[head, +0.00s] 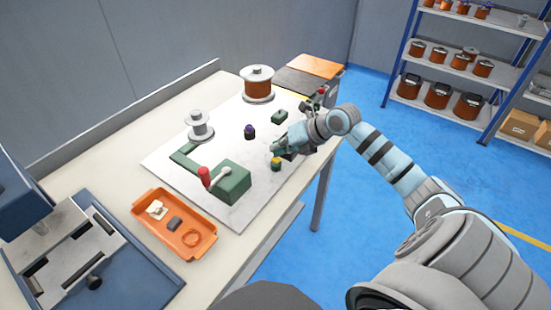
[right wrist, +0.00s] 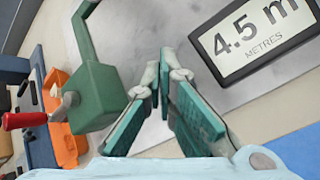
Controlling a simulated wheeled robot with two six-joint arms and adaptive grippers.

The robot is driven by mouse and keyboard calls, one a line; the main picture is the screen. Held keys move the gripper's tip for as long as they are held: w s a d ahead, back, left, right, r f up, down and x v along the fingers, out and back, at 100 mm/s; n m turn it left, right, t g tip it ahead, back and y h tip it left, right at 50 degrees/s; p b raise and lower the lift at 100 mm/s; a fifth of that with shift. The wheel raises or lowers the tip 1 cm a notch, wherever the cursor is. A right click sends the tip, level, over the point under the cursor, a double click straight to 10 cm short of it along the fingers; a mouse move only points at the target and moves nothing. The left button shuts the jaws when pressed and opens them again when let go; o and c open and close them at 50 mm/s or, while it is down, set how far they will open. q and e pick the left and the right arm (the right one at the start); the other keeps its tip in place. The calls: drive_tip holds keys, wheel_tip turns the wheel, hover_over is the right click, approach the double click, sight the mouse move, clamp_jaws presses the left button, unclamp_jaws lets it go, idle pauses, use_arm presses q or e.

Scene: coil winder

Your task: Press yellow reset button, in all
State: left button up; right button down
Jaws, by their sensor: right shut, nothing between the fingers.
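My left gripper is not in view.
A green crank box (head: 231,182) with a red handle (head: 204,176) stands left of the button. A counter display (right wrist: 255,40) reads 4.5 m. A dark purple-topped knob (head: 249,131), a spool (head: 257,84) and an orange tray (head: 157,239) are also on the bench.

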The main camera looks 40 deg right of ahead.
drive_tip(key=shift+f+b, duration=0.35)
drive_tip(key=shift+f, duration=0.2)
idle(0.4)
drive_tip(key=shift+r, duration=0.15)
drive_tip(key=shift+r+p, duration=0.9)
wheel_tip(320, 180, up, 5)
drive_tip(key=p, duration=0.4)
drive_tip(key=shift+p, duration=0.3)
idle(0.4)
